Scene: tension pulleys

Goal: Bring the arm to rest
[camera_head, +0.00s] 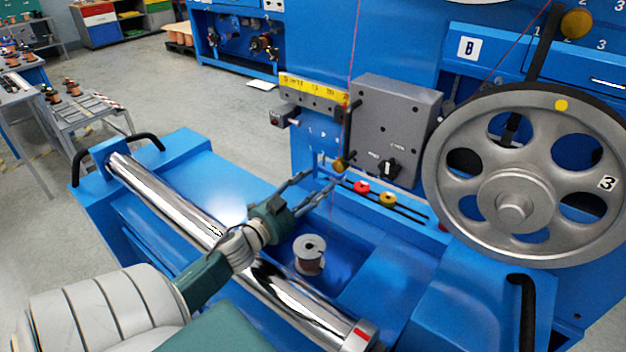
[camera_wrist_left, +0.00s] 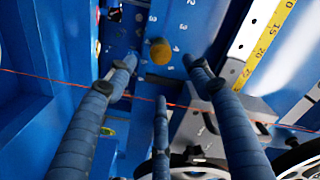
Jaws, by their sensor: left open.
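My left arm (camera_head: 110,300) reaches in from the lower left of the head view, over the chrome roller. My left gripper (camera_head: 318,188) is open and empty, its fingers pointing at the machine's grey control box. In the left wrist view the spread fingers (camera_wrist_left: 160,85) show with nothing between them. A thin red wire (camera_head: 349,75) runs down close to the fingertips, near a small brass pulley (camera_head: 341,164). The wire (camera_wrist_left: 50,80) also crosses the left wrist view behind the fingers. My right gripper is not in view.
The chrome roller (camera_head: 170,196) lies below my arm. A spool (camera_head: 309,255) stands in the blue recess. The grey box (camera_head: 394,125) and large grey wheel (camera_head: 520,180) stand close on the right. Open floor (camera_head: 215,100) lies beyond the machine at the left.

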